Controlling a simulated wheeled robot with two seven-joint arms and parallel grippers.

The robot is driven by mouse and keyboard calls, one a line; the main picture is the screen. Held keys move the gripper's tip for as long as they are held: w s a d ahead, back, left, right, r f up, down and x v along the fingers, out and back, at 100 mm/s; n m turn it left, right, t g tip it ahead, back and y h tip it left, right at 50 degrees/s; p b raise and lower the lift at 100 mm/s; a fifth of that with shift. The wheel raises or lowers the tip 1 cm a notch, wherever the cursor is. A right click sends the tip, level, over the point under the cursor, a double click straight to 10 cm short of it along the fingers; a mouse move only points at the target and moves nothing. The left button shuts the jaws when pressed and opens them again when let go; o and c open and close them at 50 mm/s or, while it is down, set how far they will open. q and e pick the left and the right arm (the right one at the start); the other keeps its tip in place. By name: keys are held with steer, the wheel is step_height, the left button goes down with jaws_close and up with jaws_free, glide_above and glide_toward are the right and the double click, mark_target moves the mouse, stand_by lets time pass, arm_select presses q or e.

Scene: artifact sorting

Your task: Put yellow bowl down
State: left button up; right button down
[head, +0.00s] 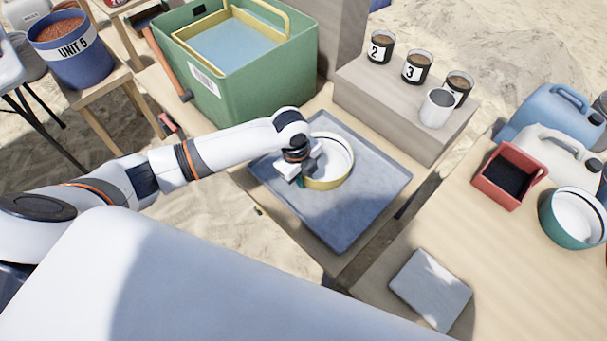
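The yellow bowl (333,180) has a white inside and sits over the grey-blue tray (355,220) on the middle table. It looks upright; I cannot tell whether its base touches the tray. My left gripper (303,178) is at the bowl's left rim, pointing down. Its fingers are small and partly hidden by the wrist, so I cannot see whether they are closed on the rim. My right gripper is not in view.
A green bin (240,75) stands behind the tray. Numbered cups (416,69) stand on a wooden block (385,105) at back right. The right table holds a red box (507,175), a green bowl (573,218) and a grey slab (430,289). The tray's front and right are clear.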

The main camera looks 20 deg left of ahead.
arm_select(q)
step_height(320, 180, up, 12)
steer(key=a+p, duration=0.1)
steer(key=shift+s+a, duration=0.25)
steer(key=shift+s, duration=0.1)
stand_by(0.4)
steer(key=s+d+f+n+t+h, duration=0.2)
steer(key=s+d+f+n, duration=0.2)
steer(key=s+d+n, duration=0.45)
steer(key=s+a+f+n+y, duration=0.2)
steer(key=s+a+n+y, duration=0.1)
steer(key=s+a+n, duration=0.8)
step_height(320, 180, down, 22)
steer(key=s+d+f, duration=0.1)
steer(key=d, duration=0.1)
steer(key=s+a+f, duration=0.1)
steer(key=s+f, duration=0.7)
steer(key=s+a+f+g+p, duration=0.1)
steer(key=s+a+f, duration=0.1)
steer(key=s+f, duration=0.7)
steer(key=shift+s+a+n+g, duration=0.25)
steer(key=shift+s+n+g, duration=0.05)
steer(key=shift+n, duration=0.05)
